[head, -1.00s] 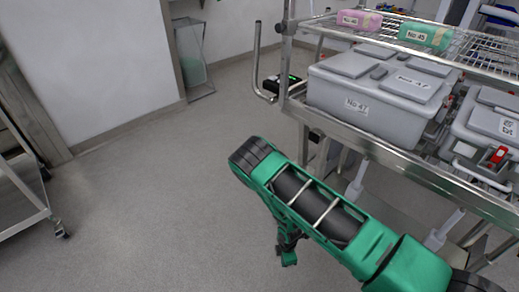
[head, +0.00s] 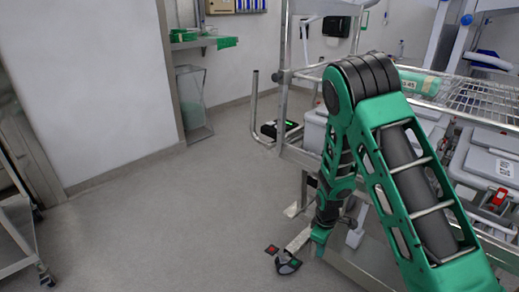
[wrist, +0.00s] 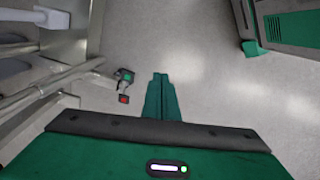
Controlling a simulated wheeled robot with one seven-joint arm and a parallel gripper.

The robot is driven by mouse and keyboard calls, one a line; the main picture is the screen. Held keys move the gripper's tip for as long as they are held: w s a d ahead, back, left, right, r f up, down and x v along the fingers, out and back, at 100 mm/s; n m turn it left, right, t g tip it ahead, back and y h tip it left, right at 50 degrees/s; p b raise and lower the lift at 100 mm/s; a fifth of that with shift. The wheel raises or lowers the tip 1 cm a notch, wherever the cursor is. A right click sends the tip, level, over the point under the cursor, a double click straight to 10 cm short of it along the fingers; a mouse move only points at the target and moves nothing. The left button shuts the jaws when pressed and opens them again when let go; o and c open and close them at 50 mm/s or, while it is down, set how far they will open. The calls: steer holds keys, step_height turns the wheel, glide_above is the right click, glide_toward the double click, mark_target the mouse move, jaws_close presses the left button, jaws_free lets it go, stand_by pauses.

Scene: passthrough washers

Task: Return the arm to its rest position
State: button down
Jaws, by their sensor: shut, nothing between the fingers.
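My green and black arm rises from the lower right in the head view, bends at a high elbow and hangs down on the left of that bend. My gripper (head: 319,240) is at the lower end, pointing down over the floor beside the metal rack. In the wrist view the green fingers of my gripper (wrist: 160,82) are together, with nothing between them and grey floor beyond. The elbow and upper link hide much of the rack.
The wire rack (head: 485,103) stands close on the right, with grey bins (head: 487,160) and a green roll (head: 420,82). A metal cart (head: 22,235) stands left. Open floor (head: 170,220) lies between.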

steer(key=s+d+r+m, duration=0.45)
steer(key=d+r, duration=0.25)
steer(key=r, duration=0.4)
steer(key=s+d+r+m, duration=0.45)
steer(key=d+r, duration=0.25)
steer(key=r, duration=0.4)
steer(key=s+d+r+m, duration=0.2)
steer(key=s+r+m, duration=0.2)
steer(key=s, duration=0.7)
steer(key=s+d+r+m, duration=0.2)
steer(key=s+r+m, duration=0.2)
steer(key=s+r, duration=0.3)
steer(key=s, duration=0.4)
steer(key=shift+s+d+r+y, duration=0.35)
steer(key=shift+s+y, duration=0.05)
